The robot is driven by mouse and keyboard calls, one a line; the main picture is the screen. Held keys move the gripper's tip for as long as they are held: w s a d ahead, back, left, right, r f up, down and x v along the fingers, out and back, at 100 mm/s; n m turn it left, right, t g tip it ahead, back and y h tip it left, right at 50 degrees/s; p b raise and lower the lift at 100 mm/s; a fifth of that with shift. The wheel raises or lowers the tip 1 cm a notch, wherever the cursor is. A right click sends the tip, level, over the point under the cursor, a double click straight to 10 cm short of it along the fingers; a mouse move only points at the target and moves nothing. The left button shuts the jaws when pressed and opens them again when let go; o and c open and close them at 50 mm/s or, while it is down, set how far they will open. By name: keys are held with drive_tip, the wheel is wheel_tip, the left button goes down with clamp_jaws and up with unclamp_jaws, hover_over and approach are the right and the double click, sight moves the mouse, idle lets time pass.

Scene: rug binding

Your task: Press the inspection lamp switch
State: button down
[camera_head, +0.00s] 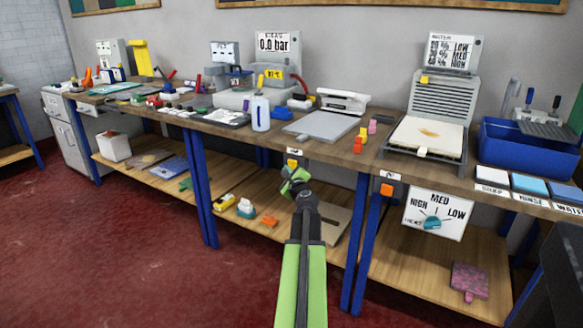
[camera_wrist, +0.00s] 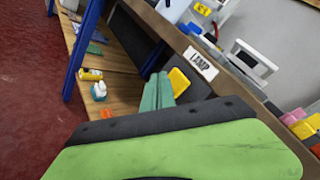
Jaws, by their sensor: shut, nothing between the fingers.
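The lamp switch (camera_wrist: 179,83) is a yellow block under a white label reading LAMP (camera_wrist: 200,64), on the front of the bench. In the head view the switch (camera_head: 292,163) shows just above my fingertips, below its small label (camera_head: 294,151). My gripper (camera_head: 295,178) is shut and empty, in front of the bench edge. In the wrist view my green fingers (camera_wrist: 157,90) are together, just left of the switch. I cannot tell whether they touch it. Part of the switch's lower side is hidden behind my gripper.
An orange switch (camera_head: 387,189) sits farther right on the bench front, beside a HIGH/MED/LOW dial panel (camera_head: 437,213). Small items lie on the lower shelf (camera_head: 335,235). The red floor in front is clear.

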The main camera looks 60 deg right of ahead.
drive_tip(key=shift+d, duration=0.45)
drive_tip(key=shift+d, duration=0.5)
idle(0.8)
drive_tip(key=shift+a, duration=1)
drive_tip(key=a, duration=0.6)
